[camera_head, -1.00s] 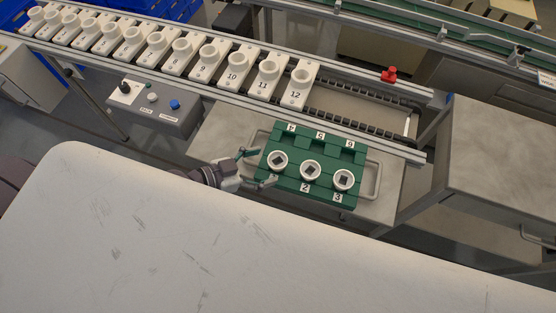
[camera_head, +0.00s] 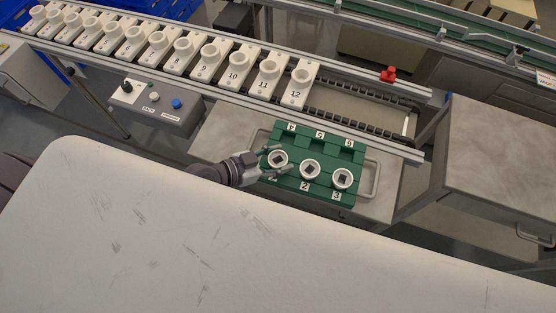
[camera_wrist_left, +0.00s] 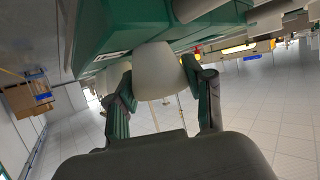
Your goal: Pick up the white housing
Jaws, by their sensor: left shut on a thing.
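A green tray (camera_head: 318,194) holds three round white housings with dark square centres in its front row. My left gripper (camera_head: 277,162) is shut on the leftmost white housing (camera_head: 278,158), with one finger on either side of it. In the left wrist view this housing (camera_wrist_left: 154,72) sits between the two fingers, against the green tray (camera_wrist_left: 110,30). The other housings, the middle one (camera_head: 309,169) and the right one (camera_head: 343,178), stand beside labels 2 and 3. My right gripper is not in view.
A conveyor behind the tray carries a row of numbered white sockets, up to number 12 (camera_head: 299,88). A control box (camera_head: 155,104) hangs from the conveyor's front. A large pale, scratched surface (camera_head: 200,230) fills the foreground. A grey cabinet (camera_head: 505,150) stands at right.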

